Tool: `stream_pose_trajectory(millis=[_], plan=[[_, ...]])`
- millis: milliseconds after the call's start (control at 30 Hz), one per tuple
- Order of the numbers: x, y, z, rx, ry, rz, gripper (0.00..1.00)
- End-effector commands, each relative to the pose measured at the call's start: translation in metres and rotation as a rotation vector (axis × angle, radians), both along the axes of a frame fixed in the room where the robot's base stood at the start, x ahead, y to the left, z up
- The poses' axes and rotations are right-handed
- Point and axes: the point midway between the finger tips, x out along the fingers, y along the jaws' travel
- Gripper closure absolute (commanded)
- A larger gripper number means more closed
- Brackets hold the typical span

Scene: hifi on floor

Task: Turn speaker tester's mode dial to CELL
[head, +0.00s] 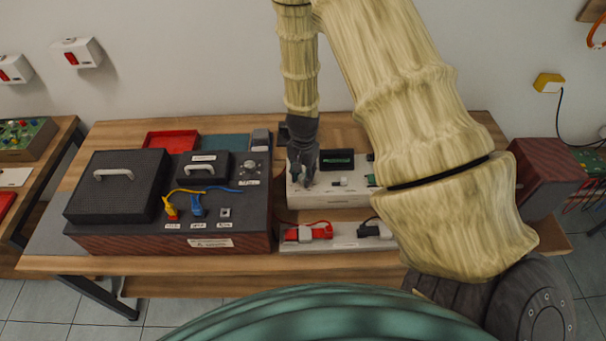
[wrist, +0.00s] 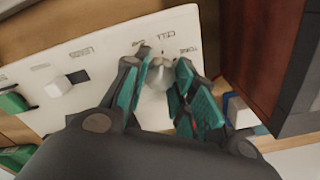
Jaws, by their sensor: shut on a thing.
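The speaker tester (head: 325,199) is a white box with a dark display, standing on the wooden bench at the centre of the head view. Its pale panel (wrist: 40,110) fills much of the wrist view. The silver-grey mode dial (wrist: 158,75) sits on this panel, with small labels around it, CELL and TONE among them. My gripper (wrist: 164,62) is shut on the dial, one finger on each side. In the head view my gripper (head: 303,168) points down at the tester's left end and hides the dial. I cannot tell which label the dial points to.
A dark red-sided case (head: 150,242) with yellow and blue plugs stands left of the tester. A low white strip (head: 345,242) with red and black clips lies in front. A dark red box (head: 537,178) stands at right. A slide switch (wrist: 60,86) is on the tester panel.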

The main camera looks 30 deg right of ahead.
Motion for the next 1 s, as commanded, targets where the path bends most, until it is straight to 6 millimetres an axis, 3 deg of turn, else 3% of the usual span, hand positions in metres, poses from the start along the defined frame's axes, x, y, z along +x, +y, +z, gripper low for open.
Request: stream_pose_trajectory(millis=[67, 100, 233, 667, 1000], plan=[[0.002, -0.002, 0.001, -0.003, -0.005, 0.0, 0.97], [0.002, -0.002, 0.001, -0.003, -0.005, 0.0, 0.72], [0.002, -0.001, 0.001, -0.003, -0.004, 0.0, 0.5], [0.001, 0.0, 0.007, -0.001, -0.002, 0.001, 0.5], [0.001, -0.001, 0.054, -0.003, -0.004, 0.001, 0.5]])
